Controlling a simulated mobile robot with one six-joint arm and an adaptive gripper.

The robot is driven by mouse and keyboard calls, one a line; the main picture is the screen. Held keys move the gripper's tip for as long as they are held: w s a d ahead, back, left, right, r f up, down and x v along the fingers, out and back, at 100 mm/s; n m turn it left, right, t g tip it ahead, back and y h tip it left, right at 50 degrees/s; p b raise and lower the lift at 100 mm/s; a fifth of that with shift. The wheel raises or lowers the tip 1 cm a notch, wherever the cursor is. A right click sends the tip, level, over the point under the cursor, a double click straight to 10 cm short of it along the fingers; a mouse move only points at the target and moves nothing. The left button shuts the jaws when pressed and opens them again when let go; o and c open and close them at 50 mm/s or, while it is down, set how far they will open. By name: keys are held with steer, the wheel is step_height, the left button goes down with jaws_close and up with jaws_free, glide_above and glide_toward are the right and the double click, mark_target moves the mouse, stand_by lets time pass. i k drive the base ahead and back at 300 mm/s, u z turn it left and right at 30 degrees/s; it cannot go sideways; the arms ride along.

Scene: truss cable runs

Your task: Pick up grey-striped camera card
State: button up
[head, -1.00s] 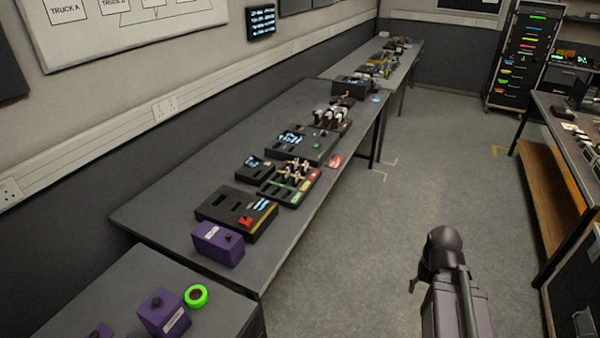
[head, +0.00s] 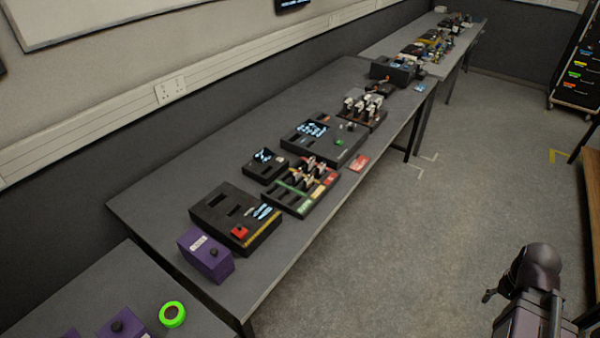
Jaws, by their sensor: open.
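I cannot pick out a grey stripe on any card at this size. Several small dark-and-white upright pieces stand in a slotted tray (head: 271,203) with green and red strips, on the long grey table. Several similar pale pieces stand in a dark holder (head: 376,124) farther along the table. Whether either group holds the camera card is too small to tell. My gripper (head: 490,294) shows only as a small dark finger beside my arm at the lower right. It is open, over the floor, well apart from the table, with nothing seen in it.
On the long table (head: 160,190) are a purple box (head: 205,262), a black box with a red button (head: 238,231), black display units and a red card (head: 359,163). A green ring (head: 172,314) lies on the nearer table. Grey floor (head: 400,250) is clear to the right.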

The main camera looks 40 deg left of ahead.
mark_target(298, 178)
steer(key=u, duration=0.3)
steer(key=i, duration=0.6)
steer(key=u, duration=0.7)
steer(key=i, duration=0.35)
steer(key=u, duration=0.3)
